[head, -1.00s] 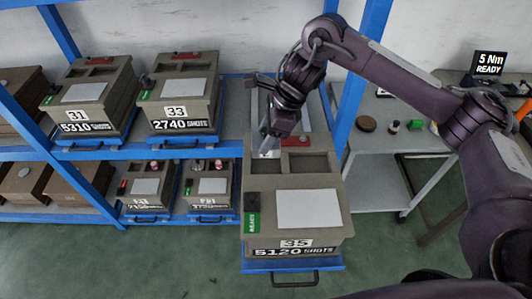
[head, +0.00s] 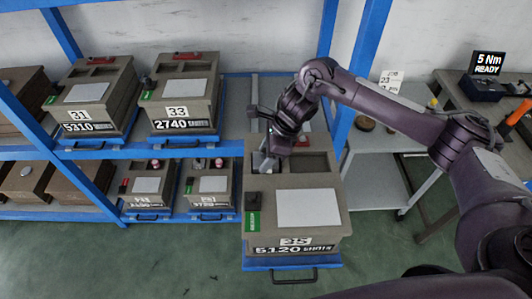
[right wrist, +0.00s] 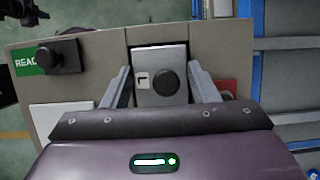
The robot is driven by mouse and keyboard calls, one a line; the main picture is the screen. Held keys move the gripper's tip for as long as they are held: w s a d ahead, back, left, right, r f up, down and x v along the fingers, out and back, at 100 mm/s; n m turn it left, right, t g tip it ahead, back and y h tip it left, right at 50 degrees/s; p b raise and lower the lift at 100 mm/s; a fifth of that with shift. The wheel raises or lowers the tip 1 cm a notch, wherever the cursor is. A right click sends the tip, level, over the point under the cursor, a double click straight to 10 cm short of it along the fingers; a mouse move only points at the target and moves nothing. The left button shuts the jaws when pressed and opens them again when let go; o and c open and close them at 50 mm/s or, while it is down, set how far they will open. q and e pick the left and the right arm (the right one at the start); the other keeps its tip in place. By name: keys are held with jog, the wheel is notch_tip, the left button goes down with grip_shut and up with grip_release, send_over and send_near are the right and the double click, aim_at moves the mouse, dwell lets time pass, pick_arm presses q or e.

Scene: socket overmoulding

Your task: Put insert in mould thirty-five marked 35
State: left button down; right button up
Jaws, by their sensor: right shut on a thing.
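Mould thirty-five (head: 295,242), a tan box with a 35 plate and "5120 SHOTS", stands pulled forward on a blue tray. My right gripper (head: 265,161) is over its left pocket. In the right wrist view this gripper (right wrist: 161,88) is shut on the insert (right wrist: 146,98), a silver block with a black round knob and a small white mark. The insert sits within the outline of the dark pocket; its depth there is hard to tell. The mould's right pocket (head: 312,165) looks empty. My left gripper is not in view.
Moulds 31 (head: 92,104) and 33 (head: 180,105) stand on the blue rack's upper shelf, with smaller moulds below. A black knob and green READY tag (right wrist: 32,58) sit on mould thirty-five's top. A grey side table (head: 390,170) stands at right.

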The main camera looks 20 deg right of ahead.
jog(key=o, duration=1.6)
jog(key=shift+c, duration=0.2)
jog(key=shift+r, duration=0.1)
jog(key=shift+d+r, duration=0.1)
jog(key=shift+r, duration=0.05)
jog(key=b+v, duration=0.2)
jog(key=v, duration=0.1)
jog(key=shift+d, duration=0.1)
jog(key=w+v, duration=0.1)
jog(key=v, duration=0.7)
jog(key=shift+s+r, duration=0.25)
jog(key=shift+s, duration=0.35)
